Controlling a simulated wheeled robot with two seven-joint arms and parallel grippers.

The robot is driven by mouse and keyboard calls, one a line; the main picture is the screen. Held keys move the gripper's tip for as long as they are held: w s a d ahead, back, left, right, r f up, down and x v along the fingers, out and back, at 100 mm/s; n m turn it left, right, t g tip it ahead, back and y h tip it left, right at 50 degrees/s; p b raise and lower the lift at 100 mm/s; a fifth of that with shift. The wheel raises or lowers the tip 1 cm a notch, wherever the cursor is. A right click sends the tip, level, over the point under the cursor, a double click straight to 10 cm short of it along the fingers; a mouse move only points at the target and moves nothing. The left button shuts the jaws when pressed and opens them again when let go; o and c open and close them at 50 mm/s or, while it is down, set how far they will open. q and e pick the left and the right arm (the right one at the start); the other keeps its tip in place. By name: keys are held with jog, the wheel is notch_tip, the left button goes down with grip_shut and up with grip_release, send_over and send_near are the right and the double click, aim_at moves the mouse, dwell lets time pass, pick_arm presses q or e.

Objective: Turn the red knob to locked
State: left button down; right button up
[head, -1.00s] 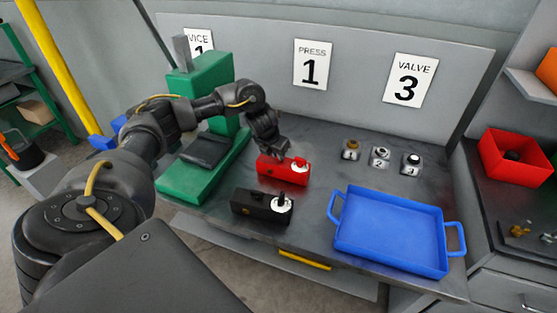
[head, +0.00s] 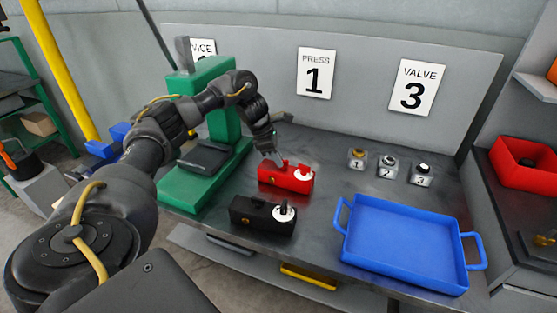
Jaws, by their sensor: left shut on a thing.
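The red box (head: 284,179) lies on the grey bench, with a white dial (head: 306,178) at its right end. The small red knob (head: 303,168) stands on this dial; its exact pointing and any markings are too small to read. My left gripper (head: 275,161) reaches down to the top of the red box at its left part, left of the knob. It is shut on a part of the box there; the fingers hide the exact contact. My right gripper is not in view.
A black box (head: 262,217) with a black knob stands just in front. A blue tray (head: 408,245) lies to the right. Several small numbered blocks (head: 388,167) stand behind it. A green vice (head: 186,190) stands left, close to my left arm.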

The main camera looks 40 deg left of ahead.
pick_arm(q)
jog(key=m, duration=0.1)
jog(key=m+p, duration=0.1)
jog(key=m+g, duration=0.1)
jog(key=shift+w+a+r+m+p, duration=0.15)
jog(key=shift+w+m+p, duration=0.15)
jog(key=shift+p, duration=0.1)
jog(key=shift+m+g+h, duration=0.3)
jog(key=shift+m, duration=0.1)
jog(key=shift+p, duration=0.3)
jog(key=c, duration=1.5)
grip_release()
jog(key=shift+p+v, duration=0.6)
jog(key=shift+v, duration=4.65)
